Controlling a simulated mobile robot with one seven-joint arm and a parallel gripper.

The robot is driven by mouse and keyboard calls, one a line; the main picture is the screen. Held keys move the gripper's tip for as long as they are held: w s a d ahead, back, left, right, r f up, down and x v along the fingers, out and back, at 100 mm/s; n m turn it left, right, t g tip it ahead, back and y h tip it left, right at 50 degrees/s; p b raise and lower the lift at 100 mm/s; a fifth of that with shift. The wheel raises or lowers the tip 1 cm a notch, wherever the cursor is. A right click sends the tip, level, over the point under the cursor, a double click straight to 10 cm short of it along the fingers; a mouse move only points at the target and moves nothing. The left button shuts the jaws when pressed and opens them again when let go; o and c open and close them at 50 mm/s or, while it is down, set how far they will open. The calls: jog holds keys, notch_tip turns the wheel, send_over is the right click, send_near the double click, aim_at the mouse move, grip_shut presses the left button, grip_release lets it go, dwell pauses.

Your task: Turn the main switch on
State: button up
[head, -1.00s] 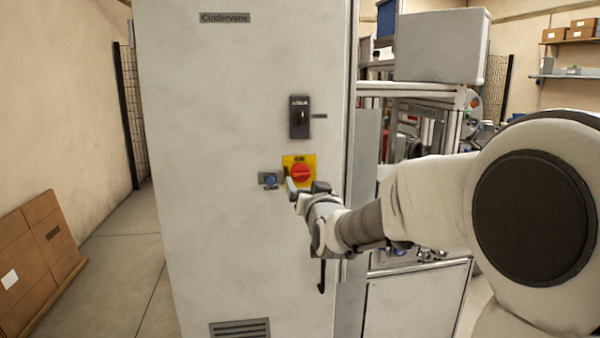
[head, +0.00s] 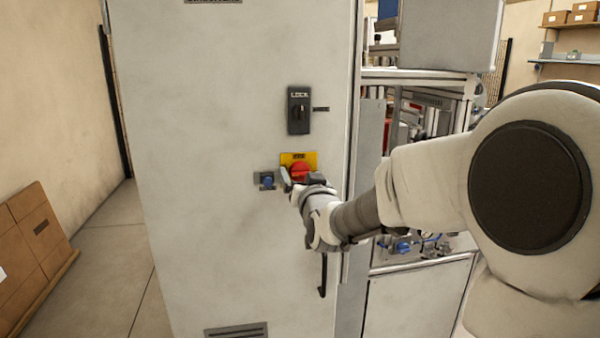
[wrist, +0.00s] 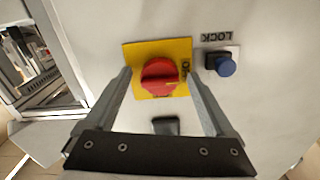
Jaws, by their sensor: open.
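The main switch is a red rotary knob (head: 300,171) on a yellow plate (head: 312,157) on the cabinet's front. In the wrist view the red knob (wrist: 160,77) shows in full on its yellow plate (wrist: 144,50), with partly legible lettering to its right. My gripper (wrist: 161,78) is open, with one finger on each side of the knob in that picture. I cannot tell whether the fingers touch it. In the head view my gripper (head: 298,183) is in front of the plate and hides its lower part.
A blue button (head: 267,181) sits left of the knob; it also shows in the wrist view (wrist: 226,66), by a LOCK label. A dark LOCK switch (head: 299,110) is above. The cabinet (head: 210,180) has a dark handle (head: 323,275) below. Boxes (head: 30,245) stand on the left.

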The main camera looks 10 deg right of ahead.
jog(key=shift+w, duration=0.1)
dwell(0.3)
jog(key=c, duration=1.4)
